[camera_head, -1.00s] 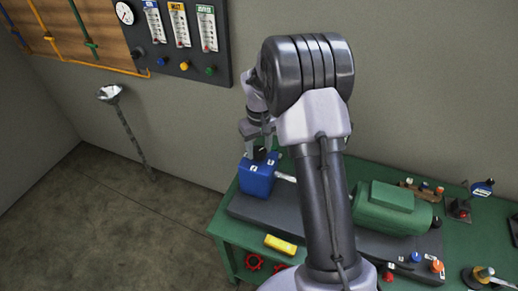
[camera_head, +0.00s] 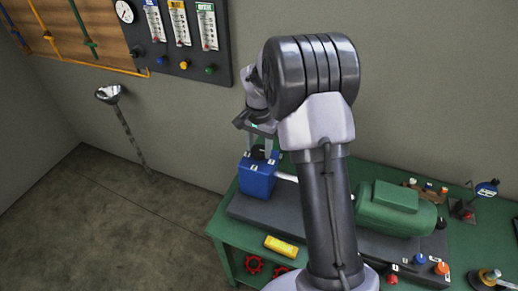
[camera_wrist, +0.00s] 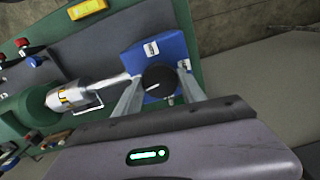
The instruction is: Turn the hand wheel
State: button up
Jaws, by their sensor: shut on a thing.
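The hand wheel (camera_wrist: 158,82) is a round black knob with a pale mark, on top of the blue pump box (camera_wrist: 160,53). In the head view the blue box (camera_head: 258,180) stands at the left end of the bench machine, and the dark wheel (camera_head: 258,153) is partly hidden by my fingers. My gripper (camera_wrist: 158,88) comes from above, with one finger on each side of the wheel, shut on it. In the head view my gripper (camera_head: 260,153) is over the box.
A green motor (camera_head: 395,207) sits to the right on the green bench, joined to the box by a shaft. A yellow block (camera_head: 281,245) lies in front. Red wheels (camera_head: 254,265) sit below the bench top. A gauge panel (camera_head: 180,38) hangs on the wall.

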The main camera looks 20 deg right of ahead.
jog(key=m+b, duration=0.1)
jog(key=m, duration=0.4)
jog(key=shift+m+b, duration=0.3)
jog(key=m+b, duration=0.1)
jog(key=m, duration=0.3)
jog(key=shift+w, duration=0.1)
jog(key=m+b, duration=0.2)
jog(key=m, duration=0.3)
jog(key=shift+m, duration=0.4)
jog(key=shift+m+b, duration=0.9)
jog(key=shift+m, duration=1.1)
jog(key=o, duration=1.4)
jog(key=shift+c, duration=0.2)
